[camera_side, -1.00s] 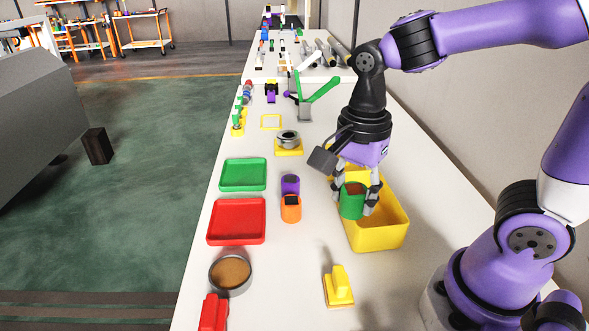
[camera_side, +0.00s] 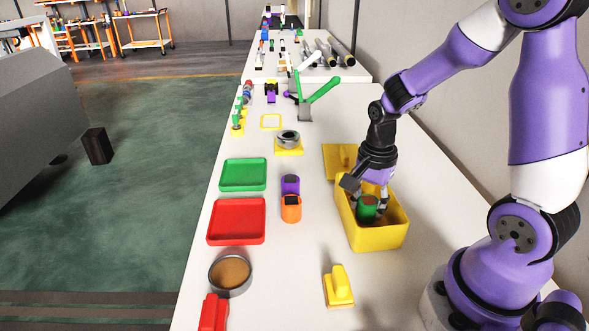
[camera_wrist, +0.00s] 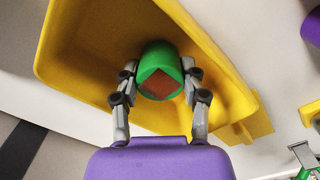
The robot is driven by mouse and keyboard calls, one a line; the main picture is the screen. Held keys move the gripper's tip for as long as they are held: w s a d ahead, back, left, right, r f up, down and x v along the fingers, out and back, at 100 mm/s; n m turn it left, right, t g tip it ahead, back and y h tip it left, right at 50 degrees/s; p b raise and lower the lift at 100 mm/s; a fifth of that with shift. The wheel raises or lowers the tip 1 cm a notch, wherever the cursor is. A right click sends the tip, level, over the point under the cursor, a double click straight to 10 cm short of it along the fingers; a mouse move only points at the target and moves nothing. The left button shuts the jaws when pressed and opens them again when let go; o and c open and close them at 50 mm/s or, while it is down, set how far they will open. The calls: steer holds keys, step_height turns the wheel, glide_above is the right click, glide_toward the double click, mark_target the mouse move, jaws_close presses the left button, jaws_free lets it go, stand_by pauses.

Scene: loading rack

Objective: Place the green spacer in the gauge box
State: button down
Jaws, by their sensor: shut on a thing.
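In the wrist view the spacer (camera_wrist: 160,66) sits between the two fingertips (camera_wrist: 160,85). The yellow gauge box (camera_side: 376,240) is an open bin, and the spacer is inside its walls as seen from both views. The box (camera_wrist: 75,45) fills much of the wrist view. Whether the spacer touches the box floor cannot be told.
A yellow handled block (camera_side: 338,287) stands in front. Purple (camera_side: 290,184) and orange (camera_side: 291,208) pieces stand left, beside red (camera_side: 237,222) and green (camera_side: 243,175) trays.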

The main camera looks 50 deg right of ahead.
mark_target(368, 202)
steer(key=shift+f, duration=0.15)
steer(key=shift+c, duration=1.8)
jaws_free()
step_height(368, 202, up, 12)
steer(key=s+a+r+n+t, duration=0.3)
steer(key=a+n+t, duration=0.2)
steer(key=n, duration=1.2)
steer(key=shift+a+r+t, duration=0.3)
steer(key=shift+a+r, duration=0.05)
steer(key=shift+a, duration=1.35)
